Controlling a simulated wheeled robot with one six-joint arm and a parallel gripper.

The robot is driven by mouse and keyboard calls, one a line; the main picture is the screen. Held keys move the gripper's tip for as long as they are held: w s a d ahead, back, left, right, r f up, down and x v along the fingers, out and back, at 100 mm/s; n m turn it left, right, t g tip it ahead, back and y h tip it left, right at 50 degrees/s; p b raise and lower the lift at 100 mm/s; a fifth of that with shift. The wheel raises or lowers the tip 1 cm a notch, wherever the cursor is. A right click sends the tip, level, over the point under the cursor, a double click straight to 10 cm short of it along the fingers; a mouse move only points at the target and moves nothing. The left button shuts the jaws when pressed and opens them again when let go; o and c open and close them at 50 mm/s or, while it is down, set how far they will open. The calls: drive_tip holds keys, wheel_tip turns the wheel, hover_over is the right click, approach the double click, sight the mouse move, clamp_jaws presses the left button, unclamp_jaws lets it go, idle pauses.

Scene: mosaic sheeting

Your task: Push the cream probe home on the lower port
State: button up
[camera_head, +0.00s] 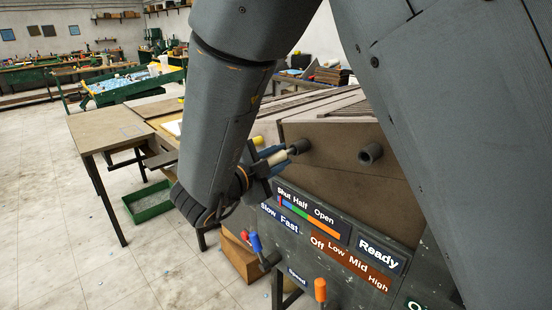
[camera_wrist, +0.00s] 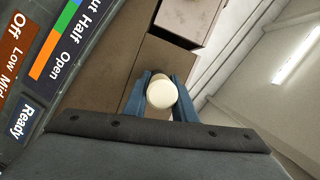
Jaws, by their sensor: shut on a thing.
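The cream probe (camera_head: 277,158) is between the blue fingers of my gripper (camera_head: 281,155) in the head view. In the wrist view its round cream end (camera_wrist: 162,94) faces the camera, with the fingers of my gripper (camera_wrist: 161,98) closed on both sides. The probe points at a dark round port (camera_head: 300,146) on the brown box face, and its front end is at or very near that port's mouth. I cannot tell whether it has entered. A second dark port (camera_head: 370,153) stands empty to the right. The probe hides the port in the wrist view.
Below the box is a dark panel with a Ready label (camera_head: 379,253) and an orange-handled lever (camera_head: 320,290). Blue and red handles (camera_head: 255,242) stand at the panel's lower left. A wooden table (camera_head: 110,128) and a green tray (camera_head: 148,202) are further left.

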drive_tip(key=shift+w+d, duration=0.2)
drive_tip(key=shift+w+d, duration=0.2)
drive_tip(key=shift+d, duration=0.05)
drive_tip(key=shift+w, duration=0.15)
drive_tip(key=shift+a+p+v, duration=0.3)
drive_tip(key=shift+p+v, duration=0.05)
drive_tip(key=shift+v, duration=1.15)
drive_tip(key=shift+d+f, duration=0.1)
drive_tip(key=shift+d, duration=0.05)
drive_tip(key=shift+w+d, duration=0.15)
drive_tip(key=shift+w, duration=0.05)
idle(0.5)
drive_tip(key=shift+w+d, duration=0.2)
drive_tip(key=shift+w, duration=0.1)
drive_tip(key=shift+w+d, duration=0.25)
